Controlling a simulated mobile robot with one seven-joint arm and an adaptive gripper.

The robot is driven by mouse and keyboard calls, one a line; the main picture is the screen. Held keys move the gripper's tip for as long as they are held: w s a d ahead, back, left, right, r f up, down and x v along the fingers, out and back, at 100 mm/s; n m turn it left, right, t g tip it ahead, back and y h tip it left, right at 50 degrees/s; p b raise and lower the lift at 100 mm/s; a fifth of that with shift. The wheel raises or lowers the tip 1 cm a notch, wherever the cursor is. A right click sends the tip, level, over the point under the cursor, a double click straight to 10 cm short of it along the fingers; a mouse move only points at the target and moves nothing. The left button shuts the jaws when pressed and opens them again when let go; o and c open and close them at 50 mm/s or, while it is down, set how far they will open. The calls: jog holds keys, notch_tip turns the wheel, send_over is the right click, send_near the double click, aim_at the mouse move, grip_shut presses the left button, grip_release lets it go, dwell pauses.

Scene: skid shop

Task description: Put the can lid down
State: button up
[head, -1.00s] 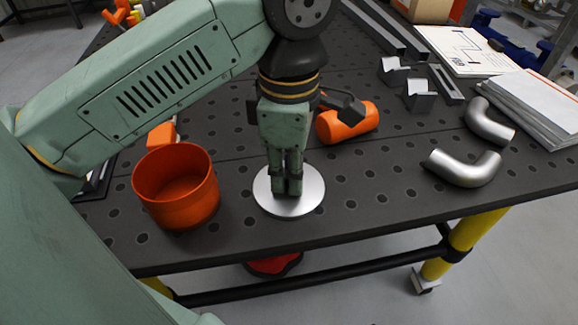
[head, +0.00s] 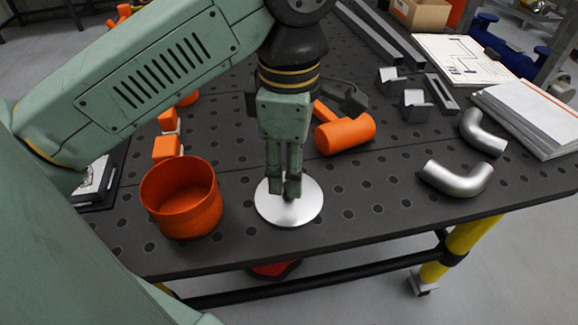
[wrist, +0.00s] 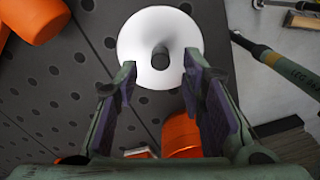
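The can lid (head: 301,212) is a silver disc that appears to lie flat on the dark perforated table, near its front edge. In the wrist view the lid (wrist: 142,30) shows a dark grey knob at its centre. My gripper (head: 284,190) points down above the lid. In the wrist view my gripper (wrist: 158,72) is open, its two fingers spread to either side of the knob with gaps. The orange can (head: 179,218) stands open and upright to the left of the lid; part of it shows low in the wrist view (wrist: 181,136).
An orange mallet (head: 345,136) lies behind the lid. Silver pipe elbows (head: 457,180) lie to the right, with papers (head: 530,115) beyond. Small orange-topped items (head: 166,148) are behind the can. The table between lid and elbows is clear.

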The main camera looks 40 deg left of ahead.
notch_tip(320, 180, up, 8)
jog(key=p, duration=0.4)
jog(key=shift+r+p, duration=0.25)
jog(key=shift+p, duration=0.15)
